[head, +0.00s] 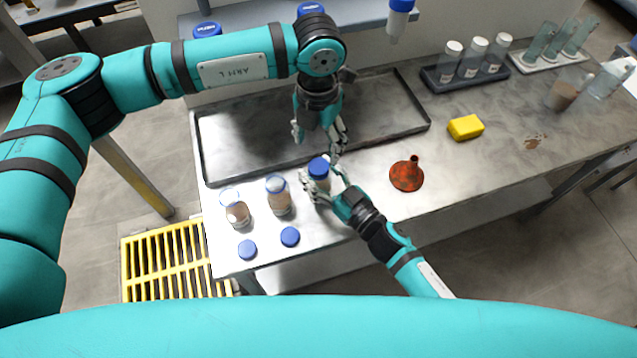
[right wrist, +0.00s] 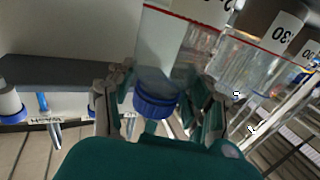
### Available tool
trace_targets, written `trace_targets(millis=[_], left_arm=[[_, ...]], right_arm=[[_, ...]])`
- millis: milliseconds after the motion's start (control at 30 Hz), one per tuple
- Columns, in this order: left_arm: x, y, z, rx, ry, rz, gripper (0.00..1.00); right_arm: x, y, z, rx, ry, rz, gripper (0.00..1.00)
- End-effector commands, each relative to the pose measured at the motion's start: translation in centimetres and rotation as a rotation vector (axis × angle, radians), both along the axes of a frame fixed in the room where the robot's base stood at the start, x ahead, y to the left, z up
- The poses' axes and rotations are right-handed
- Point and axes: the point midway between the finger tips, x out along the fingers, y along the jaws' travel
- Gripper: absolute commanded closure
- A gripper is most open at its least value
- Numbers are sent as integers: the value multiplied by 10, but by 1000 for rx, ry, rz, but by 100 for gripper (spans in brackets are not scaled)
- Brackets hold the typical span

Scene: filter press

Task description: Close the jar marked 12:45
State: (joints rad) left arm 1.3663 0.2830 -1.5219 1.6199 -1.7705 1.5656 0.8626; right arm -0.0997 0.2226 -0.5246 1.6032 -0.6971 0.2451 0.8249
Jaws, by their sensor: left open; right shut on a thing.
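A jar (head: 319,183) with a blue lid (head: 318,167) stands upright at the tray's front edge. My right gripper (head: 326,182) is shut around the jar, below the lid in the head view. The right wrist view shows the blue lid (right wrist: 155,106) upside down between the fingers; only part of the jar's label shows. My left gripper (head: 319,137) is open and empty, just above and behind this lid. Two lidless jars with brown contents, the middle jar (head: 279,198) and the left jar (head: 236,211), stand to its left. I cannot read 12:45 on any jar.
Two loose blue lids (head: 290,236) (head: 247,250) lie at the table's front edge. A red-brown funnel (head: 407,176) and a yellow sponge (head: 465,127) are to the right. A shallow metal tray (head: 400,128) lies behind. Tube racks (head: 462,80) stand at the back right.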

Motion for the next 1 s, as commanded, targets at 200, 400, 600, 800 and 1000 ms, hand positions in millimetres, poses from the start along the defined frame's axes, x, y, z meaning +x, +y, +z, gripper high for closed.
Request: trace_targets(millis=[200,400,600,800,1000], left_arm=[[-1,0,-24,1,4,0,36],[-1,0,-55,1,3,-2,36],[0,-1,-75,0,1,-1,36],[0,0,-80,1,0,-2,36],[0,0,-80,0,1,-2,40]], right_arm=[[0,0,-1,-1,1,0,100],[0,0,0,-1,0,0,100],[0,0,0,-1,0,0,100],[0,0,0,-1,0,0,100],[0,0,0,-1,0,0,100]])
